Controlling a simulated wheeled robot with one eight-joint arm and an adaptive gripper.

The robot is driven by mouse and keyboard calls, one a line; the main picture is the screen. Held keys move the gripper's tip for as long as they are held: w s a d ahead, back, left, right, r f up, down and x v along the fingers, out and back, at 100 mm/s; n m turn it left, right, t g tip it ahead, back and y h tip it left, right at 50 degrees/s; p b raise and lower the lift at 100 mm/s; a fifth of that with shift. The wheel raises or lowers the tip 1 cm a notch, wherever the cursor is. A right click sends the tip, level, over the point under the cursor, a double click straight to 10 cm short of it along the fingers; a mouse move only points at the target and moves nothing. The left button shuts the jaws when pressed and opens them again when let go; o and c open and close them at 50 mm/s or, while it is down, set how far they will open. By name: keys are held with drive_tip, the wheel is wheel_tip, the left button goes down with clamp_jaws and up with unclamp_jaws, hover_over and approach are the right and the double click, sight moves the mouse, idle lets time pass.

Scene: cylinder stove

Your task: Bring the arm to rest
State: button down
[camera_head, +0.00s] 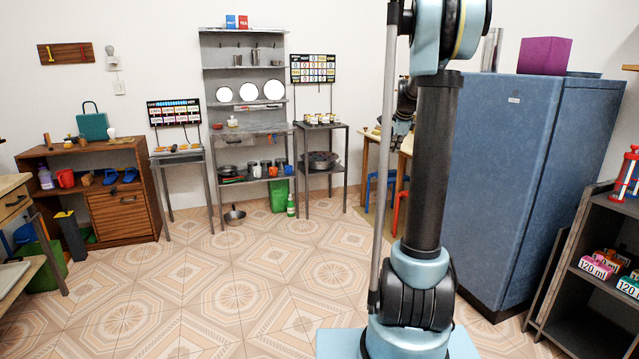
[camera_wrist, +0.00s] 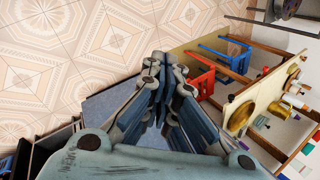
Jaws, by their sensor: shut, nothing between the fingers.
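My arm (camera_head: 434,170) stands upright in the head view, right of the middle, with its upper joints cut off by the top edge. Its far part hangs down behind the upright link. My gripper (camera_head: 397,142) shows small and partly hidden there, in front of a wooden table. In the wrist view my gripper (camera_wrist: 163,62) has its fingers together, with nothing between them. It hangs over the space between the tiled floor and the wooden table, and I see no contact.
A blue cabinet (camera_head: 505,170) stands close right of my arm. The wooden table (camera_wrist: 262,85) has red and blue stools (camera_wrist: 197,78) beside it. A dark shelf (camera_head: 560,275) is at far right. A metal rack (camera_head: 243,90) stands at the back. The tiled floor at left is free.

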drive_tip(key=s+a+f+n+g, duration=0.1)
drive_tip(key=s+a+n, duration=0.2)
drive_tip(key=s, duration=0.6)
drive_tip(key=s+a+f+n, duration=0.2)
drive_tip(key=s+n, duration=0.1)
drive_tip(key=s, duration=0.6)
drive_tip(key=s+a+f+n+g, duration=0.1)
drive_tip(key=s+a+n, duration=0.25)
drive_tip(key=s, duration=0.45)
drive_tip(key=s+a+f+n, duration=0.1)
drive_tip(key=s+f+n, duration=0.4)
drive_tip(key=s, duration=0.6)
drive_tip(key=s+a+f+n+g, duration=0.1)
drive_tip(key=s+f+n, duration=0.4)
drive_tip(key=s+f, duration=0.4)
drive_tip(key=s, duration=0.3)
drive_tip(key=shift+s+f+g+h, duration=0.25)
drive_tip(key=shift+f+g+h, duration=0.05)
drive_tip(key=shift+f, duration=0.05)
